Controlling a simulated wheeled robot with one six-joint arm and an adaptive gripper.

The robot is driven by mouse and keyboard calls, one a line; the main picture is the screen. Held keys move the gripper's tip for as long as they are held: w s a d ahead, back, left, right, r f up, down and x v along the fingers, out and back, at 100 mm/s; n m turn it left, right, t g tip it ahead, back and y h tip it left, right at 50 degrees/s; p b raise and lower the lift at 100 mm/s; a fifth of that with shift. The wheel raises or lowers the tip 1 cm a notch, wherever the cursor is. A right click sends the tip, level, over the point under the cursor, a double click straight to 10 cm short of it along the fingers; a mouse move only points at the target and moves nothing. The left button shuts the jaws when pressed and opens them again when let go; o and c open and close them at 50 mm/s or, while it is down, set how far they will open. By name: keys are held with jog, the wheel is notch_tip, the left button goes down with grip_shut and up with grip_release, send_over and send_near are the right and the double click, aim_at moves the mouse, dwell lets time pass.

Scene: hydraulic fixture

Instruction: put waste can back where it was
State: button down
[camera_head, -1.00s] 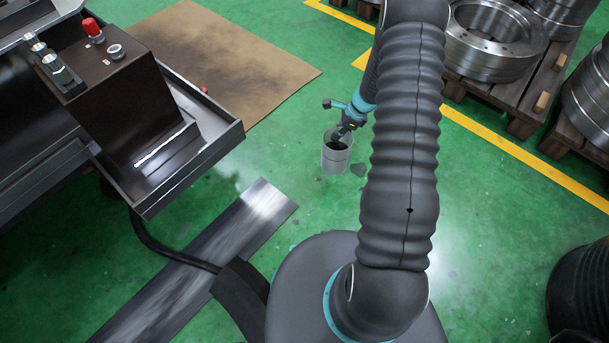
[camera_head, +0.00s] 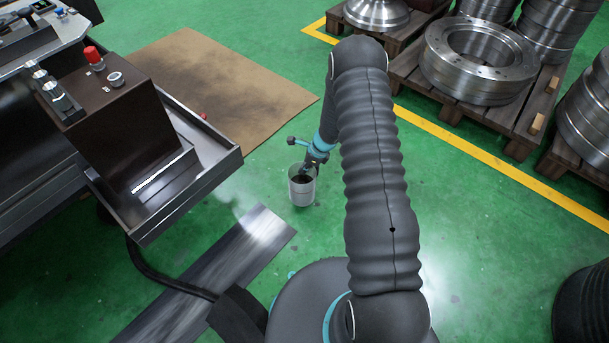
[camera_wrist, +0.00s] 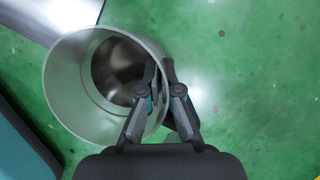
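The waste can (camera_head: 302,190) is a small grey open-topped can, upright over the green floor between the brown mat and my base. My gripper (camera_head: 307,171) is at its rim on the far side. In the wrist view the can (camera_wrist: 66,88) fills the left middle, and its dark inside shows. There my gripper (camera_wrist: 161,72) is shut on the can's wall, with one finger inside the rim and one outside. I cannot tell whether the can's bottom touches the floor.
A dark machine with a tray (camera_head: 215,180) stands at left. A brown mat (camera_head: 215,75) lies behind it, and a metal strip (camera_head: 215,275) lies on the floor. Pallets with steel rings (camera_head: 480,65) stand at right behind a yellow line (camera_head: 500,165).

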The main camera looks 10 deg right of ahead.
aim_at(306, 181)
jog(key=shift+f, duration=1.95)
jog(key=shift+f+b, duration=0.15)
jog(key=shift+b, duration=0.2)
jog(key=c, duration=1.3)
grip_release()
